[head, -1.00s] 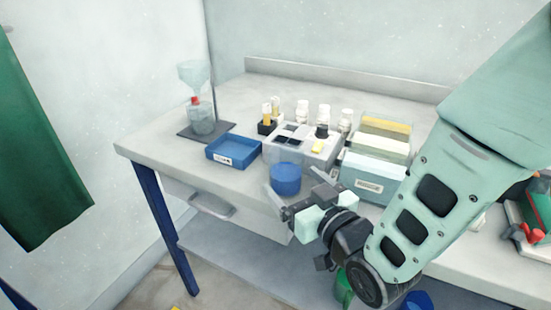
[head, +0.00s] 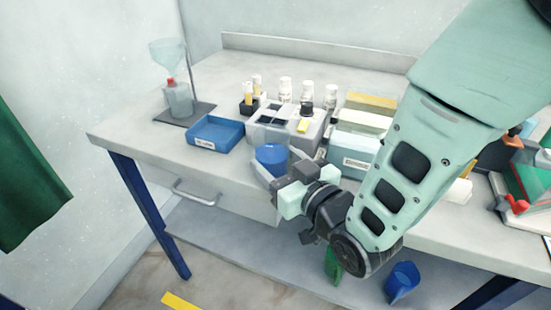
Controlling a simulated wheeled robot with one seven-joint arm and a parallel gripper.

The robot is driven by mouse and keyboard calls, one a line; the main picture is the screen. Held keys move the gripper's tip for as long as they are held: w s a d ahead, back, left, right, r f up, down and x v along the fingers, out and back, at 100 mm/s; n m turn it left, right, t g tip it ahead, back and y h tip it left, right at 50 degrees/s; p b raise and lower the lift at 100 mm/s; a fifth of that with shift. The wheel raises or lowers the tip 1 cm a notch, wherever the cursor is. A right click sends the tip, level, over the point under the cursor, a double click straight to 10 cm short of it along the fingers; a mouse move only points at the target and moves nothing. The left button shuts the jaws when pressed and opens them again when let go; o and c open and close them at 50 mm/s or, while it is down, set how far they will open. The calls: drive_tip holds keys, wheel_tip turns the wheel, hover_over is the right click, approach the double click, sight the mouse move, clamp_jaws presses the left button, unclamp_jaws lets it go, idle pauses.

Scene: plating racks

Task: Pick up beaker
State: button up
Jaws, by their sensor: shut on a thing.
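The beaker (head: 272,155) shows in the head view as a small cup with blue in it, near the bench's front edge. My gripper (head: 276,168) reaches it from the front right, with its grey fingers around the beaker's sides. It is shut on the beaker. The fingers partly cover the beaker's lower part, and I cannot tell whether its base touches the bench.
Behind the beaker stands a grey block (head: 286,120) with several white-capped bottles behind it. A blue tray (head: 216,133) lies to its left, and a funnel stand (head: 188,112) farther left. File boxes (head: 356,145) stand close on the right.

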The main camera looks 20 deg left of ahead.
wheel_tip(320, 180, up, 10)
idle(0.6)
idle(0.8)
